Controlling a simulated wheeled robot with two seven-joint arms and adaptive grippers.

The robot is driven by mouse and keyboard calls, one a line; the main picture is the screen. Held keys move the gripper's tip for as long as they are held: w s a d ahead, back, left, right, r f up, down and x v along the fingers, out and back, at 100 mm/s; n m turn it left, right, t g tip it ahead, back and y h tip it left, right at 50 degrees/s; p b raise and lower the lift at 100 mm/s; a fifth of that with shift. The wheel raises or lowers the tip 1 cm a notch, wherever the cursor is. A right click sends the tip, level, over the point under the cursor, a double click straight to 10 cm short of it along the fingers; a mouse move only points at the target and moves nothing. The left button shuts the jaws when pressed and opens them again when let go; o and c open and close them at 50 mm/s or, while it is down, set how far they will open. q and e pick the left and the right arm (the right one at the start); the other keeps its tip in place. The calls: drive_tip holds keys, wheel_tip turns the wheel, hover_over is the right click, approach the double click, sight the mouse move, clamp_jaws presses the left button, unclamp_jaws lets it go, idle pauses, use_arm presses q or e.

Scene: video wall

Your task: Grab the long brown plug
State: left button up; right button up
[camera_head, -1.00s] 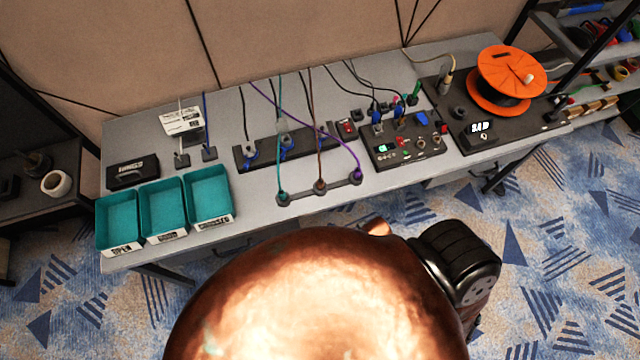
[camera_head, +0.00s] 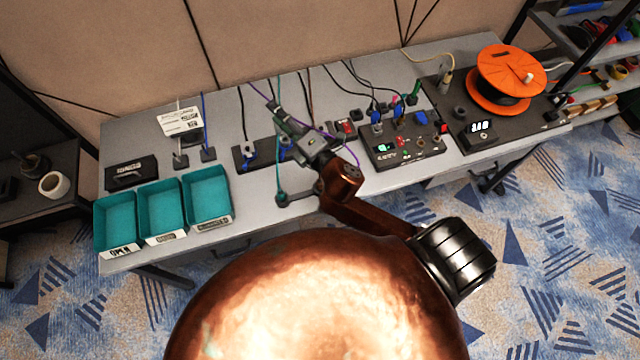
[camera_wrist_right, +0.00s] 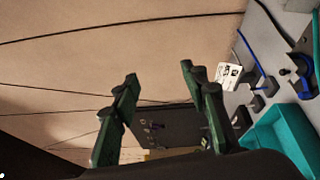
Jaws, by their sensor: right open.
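The long brown plug, at the middle of the low rack on the table, is hidden behind my right arm in the head view. Part of its brown cable (camera_head: 310,90) shows above the arm. The rack's left end with the teal-cable plug (camera_head: 282,197) shows. The left gripper is not in view.
Three teal bins (camera_head: 232,215) stand at the table's left. A panel with switches and blue plugs (camera_head: 385,158) stands right of my arm. An orange reel (camera_head: 512,72) is at the right. Several cables hang at the back. The wrist view faces the wall (camera_wrist_right: 60,70).

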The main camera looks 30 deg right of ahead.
drive_tip(key=s+a+r+n+g+y, duration=0.1)
drive_tip(key=s+a+r+n+y, duration=0.15)
drive_tip(key=a+n+y, duration=0.4)
drive_tip(key=s+a+r+n+g+y, duration=0.15)
drive_tip(key=a+r+n+y, duration=0.25)
drive_tip(key=a+n, duration=0.55)
drive_tip(key=s+a+f+n+g+y, duration=0.25)
drive_tip(key=a+n+g, duration=0.2)
drive_tip(key=n, duration=0.35)
drive_tip(key=s+a+f+n+g+y, duration=0.1)
drive_tip(key=s+a+f+n+g, duration=0.3)
drive_tip(key=n, duration=0.4)
drive_tip(key=n+g+h, duration=0.7)
drive_tip(key=n+h, duration=1)
drive_tip(key=n, duration=0.1)
hover_over(319, 181)
drive_tip(key=f, duration=2.2)
drive_tip(key=shift+w+d+f, duration=0.1)
drive_tip(key=shift+w+d, duration=0.15)
drive_tip(key=shift+w, duration=0.15)
drive_tip(key=shift+d+f+n, duration=0.1)
drive_tip(key=shift+f+n, duration=0.2)
drive_tip(key=shift+f, duration=0.05)
wheel_tip(319, 181, down, 7)
drive_tip(key=shift+s+r+p, duration=0.1)
drive_tip(key=shift+r+p, duration=0.05)
drive_tip(key=shift+p, duration=0.3)
clamp_jaws()
